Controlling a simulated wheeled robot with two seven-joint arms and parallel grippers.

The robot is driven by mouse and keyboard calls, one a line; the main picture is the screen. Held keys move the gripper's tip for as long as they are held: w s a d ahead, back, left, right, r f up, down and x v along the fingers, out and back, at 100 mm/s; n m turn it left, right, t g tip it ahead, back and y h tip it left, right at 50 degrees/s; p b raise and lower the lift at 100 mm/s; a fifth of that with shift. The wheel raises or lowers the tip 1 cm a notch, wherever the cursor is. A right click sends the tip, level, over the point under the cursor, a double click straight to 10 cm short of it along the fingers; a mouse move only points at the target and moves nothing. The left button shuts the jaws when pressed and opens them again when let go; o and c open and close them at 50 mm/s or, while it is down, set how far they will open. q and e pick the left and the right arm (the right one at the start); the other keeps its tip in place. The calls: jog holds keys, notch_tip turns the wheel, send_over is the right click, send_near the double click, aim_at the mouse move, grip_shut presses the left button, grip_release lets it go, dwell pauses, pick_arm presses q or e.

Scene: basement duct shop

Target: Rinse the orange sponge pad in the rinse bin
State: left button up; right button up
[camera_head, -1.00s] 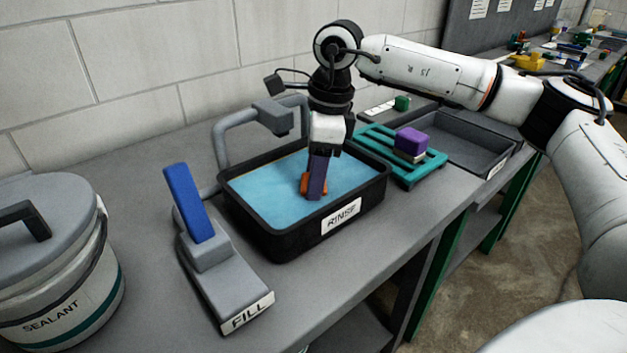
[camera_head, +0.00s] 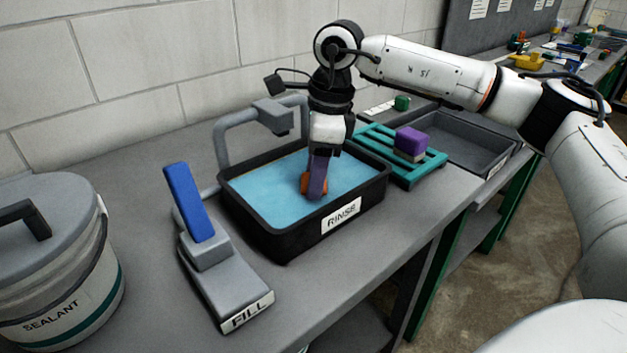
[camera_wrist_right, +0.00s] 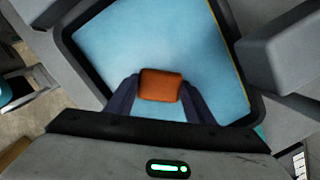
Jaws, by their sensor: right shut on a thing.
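The black rinse bin (camera_head: 285,238) with a "RINSE" label stands on the grey bench and holds blue water (camera_head: 263,188). My right gripper (camera_head: 315,188) points down into the bin and is shut on the orange sponge pad (camera_head: 308,186). In the right wrist view the orange pad (camera_wrist_right: 161,85) sits between the two dark fingers, over the blue water. The pad is at the water's surface; how much of it is under water is hard to tell. My left gripper is not in view.
A grey faucet (camera_head: 226,140) arches behind the bin. A "FILL" lever with a blue handle (camera_head: 188,202) stands left of it. A teal rack (camera_head: 428,172) holds a purple-topped block (camera_head: 411,142). A grey tray (camera_head: 483,152) lies beyond. A sealant bucket (camera_head: 65,285) is at far left.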

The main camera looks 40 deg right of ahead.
jog(key=shift+s+f, duration=0.1)
jog(key=shift+r+p, duration=2.65)
jog(key=shift+r, duration=0.9)
